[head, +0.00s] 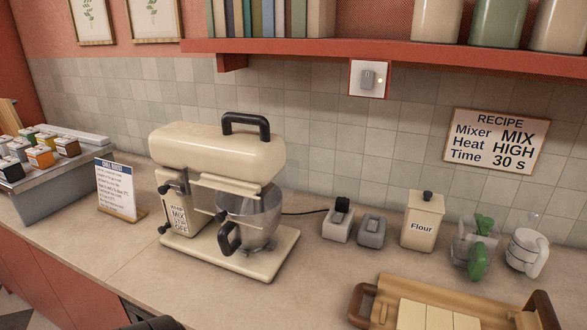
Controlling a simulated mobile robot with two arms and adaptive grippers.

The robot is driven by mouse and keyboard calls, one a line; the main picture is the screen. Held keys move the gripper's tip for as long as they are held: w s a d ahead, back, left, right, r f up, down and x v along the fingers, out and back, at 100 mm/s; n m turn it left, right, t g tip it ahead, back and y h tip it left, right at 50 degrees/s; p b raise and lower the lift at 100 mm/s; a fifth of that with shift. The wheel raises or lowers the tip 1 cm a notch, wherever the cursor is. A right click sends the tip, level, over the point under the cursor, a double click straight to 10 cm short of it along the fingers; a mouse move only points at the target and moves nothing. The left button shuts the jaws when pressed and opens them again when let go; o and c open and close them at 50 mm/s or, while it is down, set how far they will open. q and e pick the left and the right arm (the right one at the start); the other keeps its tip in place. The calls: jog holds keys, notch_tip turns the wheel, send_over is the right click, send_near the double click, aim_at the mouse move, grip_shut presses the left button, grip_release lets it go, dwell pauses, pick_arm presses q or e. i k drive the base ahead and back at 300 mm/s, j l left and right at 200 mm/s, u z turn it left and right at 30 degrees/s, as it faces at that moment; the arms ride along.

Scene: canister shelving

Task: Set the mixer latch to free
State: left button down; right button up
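A black handle (246,124) tops the head. Dark levers show on its column: an upper one (172,187), a lower one (164,229) and one by the bowl (221,216). I cannot tell which is the latch or its setting. The column label (179,219) seems to read MIX, STIR, OFF. A dark handle (229,239) is in front of the bowl. Neither gripper's fingers show; a dark shape at the bottom edge may be part of my arm.
A sign card (117,188) and a rack of small jars (60,185) stand left. To the right are a flour canister (423,221), small grey devices (371,231), glassware and a wooden tray (385,292). A red shelf (400,55) overhangs behind. The counter before the mixer is clear.

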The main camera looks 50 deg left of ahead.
aim_at(170, 185)
jog(key=u, duration=2.4)
